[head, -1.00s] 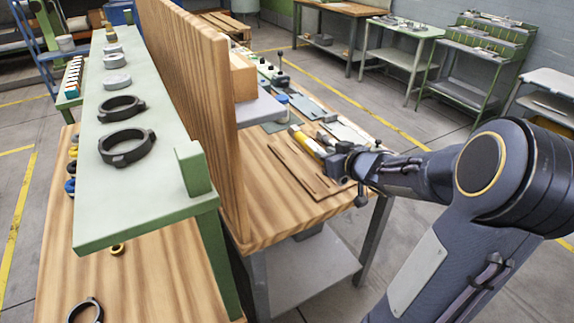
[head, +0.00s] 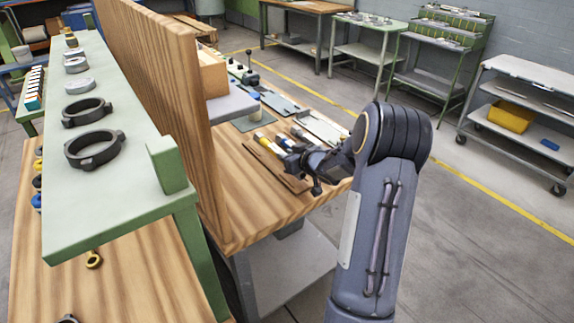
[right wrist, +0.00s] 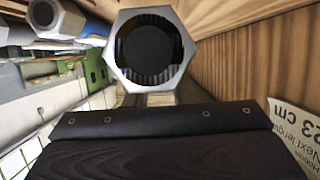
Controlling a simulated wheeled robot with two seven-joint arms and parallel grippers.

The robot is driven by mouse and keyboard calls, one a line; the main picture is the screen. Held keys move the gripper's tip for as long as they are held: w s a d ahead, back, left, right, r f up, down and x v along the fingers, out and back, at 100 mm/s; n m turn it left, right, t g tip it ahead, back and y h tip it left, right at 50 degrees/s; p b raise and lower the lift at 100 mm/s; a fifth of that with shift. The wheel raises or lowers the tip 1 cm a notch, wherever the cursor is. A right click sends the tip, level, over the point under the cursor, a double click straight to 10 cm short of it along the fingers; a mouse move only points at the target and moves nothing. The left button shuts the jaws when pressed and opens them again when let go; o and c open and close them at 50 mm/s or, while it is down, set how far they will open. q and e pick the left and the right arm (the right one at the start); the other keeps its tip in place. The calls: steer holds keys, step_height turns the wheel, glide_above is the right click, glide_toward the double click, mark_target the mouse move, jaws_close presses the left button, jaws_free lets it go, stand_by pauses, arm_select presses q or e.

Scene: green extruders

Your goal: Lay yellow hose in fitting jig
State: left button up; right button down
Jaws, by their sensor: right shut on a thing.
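My right gripper (head: 297,161) reaches over the wooden bench, just above or at a dark brown board with strips (head: 275,174). A short yellow length (head: 263,140), which looks like the yellow hose, shows at its fingers; the arm hides part of it. In the right wrist view a metal hex fitting (right wrist: 183,28) with a dark round bore faces the camera, beyond the black gripper part (right wrist: 165,142). My right gripper is shut on the hose. Whether the hose touches the board cannot be told. My left gripper is out of view.
A tall wooden panel (head: 165,90) and a green shelf (head: 125,165) with several black and grey rings stand left of the arm. Grey and green plates (head: 278,103) lie farther back. A label (right wrist: 297,140) reads "23 cm".

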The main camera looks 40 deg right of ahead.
steer(key=shift+w+d+f, duration=0.1)
steer(key=shift+w+f, duration=0.05)
steer(key=shift+f, duration=0.8)
steer(key=shift+w+d+f, duration=0.1)
steer(key=shift+w+f, duration=0.05)
steer(key=shift+f, duration=0.75)
steer(key=shift+a, duration=0.1)
steer(key=shift+f+b, duration=0.1)
steer(key=shift+b, duration=0.25)
steer(key=c, duration=1.2)
jaws_free()
steer(key=shift+c, duration=0.2)
